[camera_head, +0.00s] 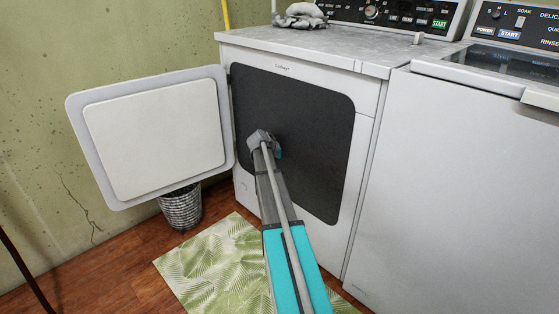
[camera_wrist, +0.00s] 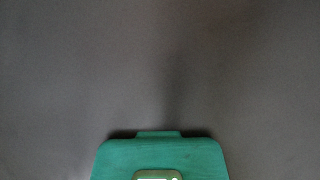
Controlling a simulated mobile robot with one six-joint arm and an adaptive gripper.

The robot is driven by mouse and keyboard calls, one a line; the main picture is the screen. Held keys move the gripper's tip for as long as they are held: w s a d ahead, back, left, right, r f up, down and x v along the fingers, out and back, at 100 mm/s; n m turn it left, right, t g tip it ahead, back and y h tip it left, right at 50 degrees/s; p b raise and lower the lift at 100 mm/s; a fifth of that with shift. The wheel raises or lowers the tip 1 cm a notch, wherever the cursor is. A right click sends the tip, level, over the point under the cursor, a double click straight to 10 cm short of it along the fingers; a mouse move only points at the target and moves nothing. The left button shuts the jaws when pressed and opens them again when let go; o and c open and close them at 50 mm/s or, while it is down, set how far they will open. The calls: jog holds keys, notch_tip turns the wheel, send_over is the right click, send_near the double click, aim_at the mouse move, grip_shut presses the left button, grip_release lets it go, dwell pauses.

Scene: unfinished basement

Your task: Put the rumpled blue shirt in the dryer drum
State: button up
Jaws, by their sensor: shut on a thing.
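The dryer (camera_head: 362,110) stands in the middle of the head view with its door (camera_head: 155,135) swung wide open to the left. Its opening (camera_head: 310,130) is dark grey, and no detail of the drum shows inside. My arm reaches up from the bottom to this opening. The visible teal part of my gripper (camera_head: 278,152) is at the opening, and its fingertips are hidden. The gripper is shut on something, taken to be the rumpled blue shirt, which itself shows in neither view. The wrist view shows only plain dark grey and a teal part of my gripper (camera_wrist: 160,155).
A rumpled grey cloth (camera_head: 300,16) lies on the dryer top. A washer (camera_head: 460,170) stands close on the right. A wicker basket (camera_head: 181,208) sits under the open door. A green leaf-patterned mat (camera_head: 215,265) covers the wooden floor in front.

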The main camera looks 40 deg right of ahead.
jog(key=shift+w+d, duration=0.2)
jog(key=shift+d, duration=1.85)
jog(key=shift+w+d, duration=0.15)
jog(key=shift+d, duration=1.85)
jog(key=o, duration=1)
jog(key=shift+a, duration=0.15)
jog(key=s+a, duration=0.2)
jog(key=a, duration=2.8)
jog(key=shift+s, duration=0.2)
